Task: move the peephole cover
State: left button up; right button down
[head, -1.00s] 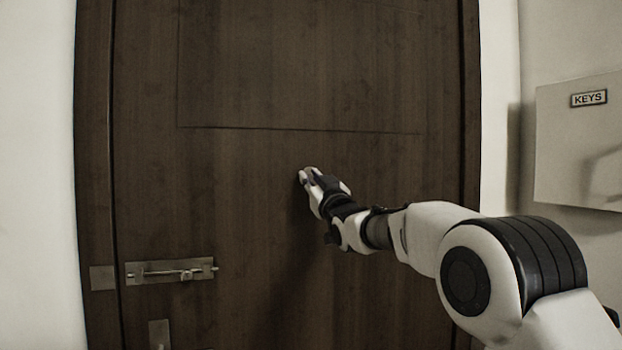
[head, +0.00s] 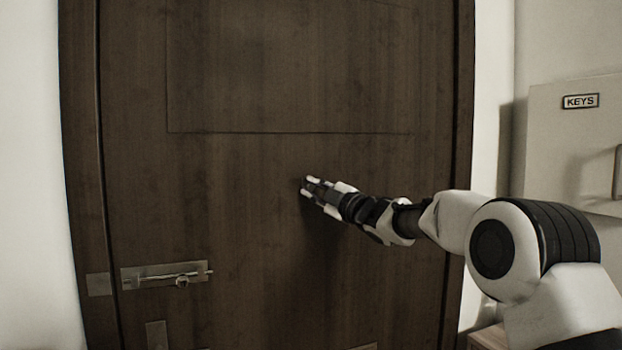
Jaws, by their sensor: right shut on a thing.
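A dark wooden door (head: 235,215) fills most of the head view. My right gripper (head: 305,187) is at the door's face, below the horizontal panel groove and near the middle of the door's width. Its fingers point left, toward the door. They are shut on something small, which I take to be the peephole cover. The cover itself is hidden by the fingers and too small and dark to make out. My left gripper is not in view.
A metal slide bolt (head: 165,275) sits lower left on the door, with its keeper plate (head: 99,284) on the frame. Another metal plate (head: 157,335) is below. A pale box labelled KEYS (head: 565,150) hangs on the right wall. The door's face left of my gripper is clear.

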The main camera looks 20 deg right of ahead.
jog(key=shift+d+n+g+p, duration=0.2)
jog(key=shift+n+g+p, duration=0.1)
jog(key=shift+n+p, duration=0.35)
jog(key=shift+d+n+g+p, duration=0.25)
jog(key=shift+n+p, duration=0.2)
jog(key=shift+n, duration=0.4)
jog(key=c, duration=1.1)
grip_release()
jog(key=shift+w, duration=0.1)
jog(key=shift+o, duration=0.2)
jog(key=v, duration=1.2)
jog(key=shift+w, duration=0.1)
